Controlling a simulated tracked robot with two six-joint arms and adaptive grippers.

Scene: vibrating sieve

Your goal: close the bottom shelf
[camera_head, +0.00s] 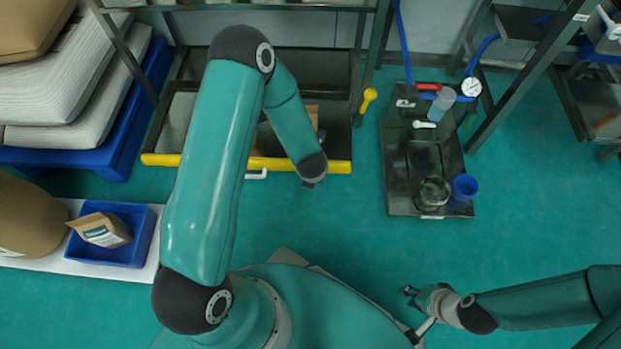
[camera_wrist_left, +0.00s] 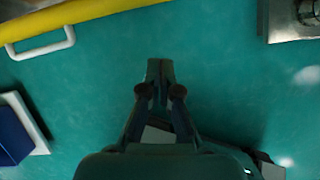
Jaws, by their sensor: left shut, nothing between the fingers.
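The bottom shelf is a dark, drawer-like tray with a yellow front bar (camera_head: 333,167) and a white handle (camera_head: 257,175); it stands pulled out from the rack. The bar (camera_wrist_left: 75,17) and handle (camera_wrist_left: 42,43) also show at the upper left of the left wrist view. My left gripper (camera_wrist_left: 160,68) is shut and empty over the floor, apart from the bar. In the head view the left wrist hides most of it, in front of the bar's right part. My left arm hides part of the shelf. My right gripper (camera_head: 408,297) is at the lower right, empty, fingertips apart.
A dark metal platform (camera_head: 400,195) with a glass jar (camera_head: 433,191) and blue cup (camera_head: 464,187) stands right of the shelf. A blue bin (camera_head: 126,251) with a packet is at left. Sacks lie on a blue pallet (camera_head: 75,158). Floor before the shelf is clear.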

